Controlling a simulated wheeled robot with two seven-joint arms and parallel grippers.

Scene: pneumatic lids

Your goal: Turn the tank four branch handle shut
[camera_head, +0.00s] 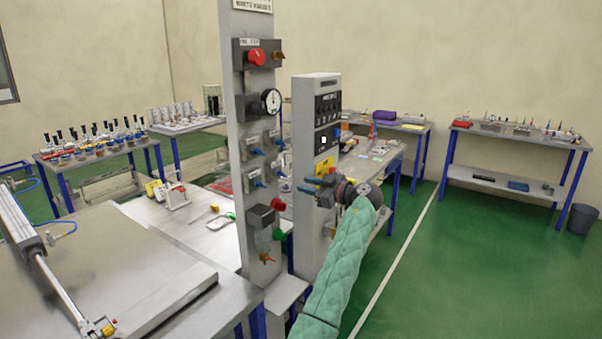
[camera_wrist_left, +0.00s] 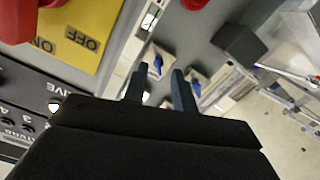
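Several small blue handles on pale square plates sit on the grey upright panel (camera_head: 242,130). In the head view one is at the lower right, a blue handle (camera_head: 279,173), near my left gripper (camera_head: 306,185). I cannot read which is tank four. The gripper reaches in from the right, fingers pointing left towards the panel. In the left wrist view the two dark fingers (camera_wrist_left: 158,88) are apart, with nothing seen held. A blue handle (camera_wrist_left: 157,66) shows between and beyond the fingertips. Another blue handle (camera_wrist_left: 196,88) lies right of them. My right gripper is not in view.
A red knob (camera_head: 256,57), a gauge (camera_head: 271,101) and a dark block (camera_head: 261,215) project from the panel. A grey control cabinet (camera_head: 318,110) stands close behind my gripper. A yellow ON/OFF plate (camera_wrist_left: 84,32) is at the wrist view's upper left.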

